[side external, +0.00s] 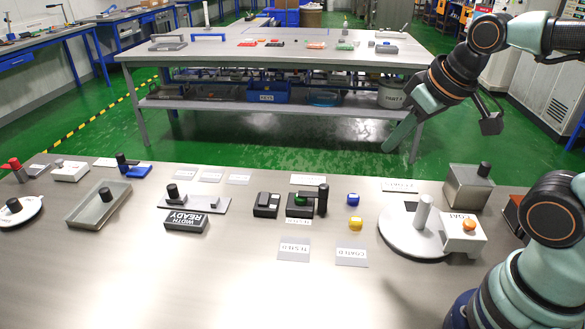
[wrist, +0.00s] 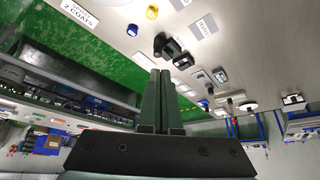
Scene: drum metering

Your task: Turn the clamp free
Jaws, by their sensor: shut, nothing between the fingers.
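A dark clamp-like fixture (side external: 305,204) with a green part and a black upright post (side external: 323,196) stands mid-bench in the side view. In the wrist view a dark fixture with a black knob (wrist: 168,46) shows beyond my fingers, probably the same one. I cannot tell for sure which part is the clamp. My gripper (side external: 394,143) is raised behind and to the right of the fixture, well apart from it. Its fingers (wrist: 160,73) are together and empty.
A black block (side external: 266,204) stands left of the fixture. A blue piece (side external: 353,199) and a yellow piece (side external: 356,223) lie to its right. A round white plate (side external: 397,235) with a post and an orange-knobbed box (side external: 463,235) stand further right.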

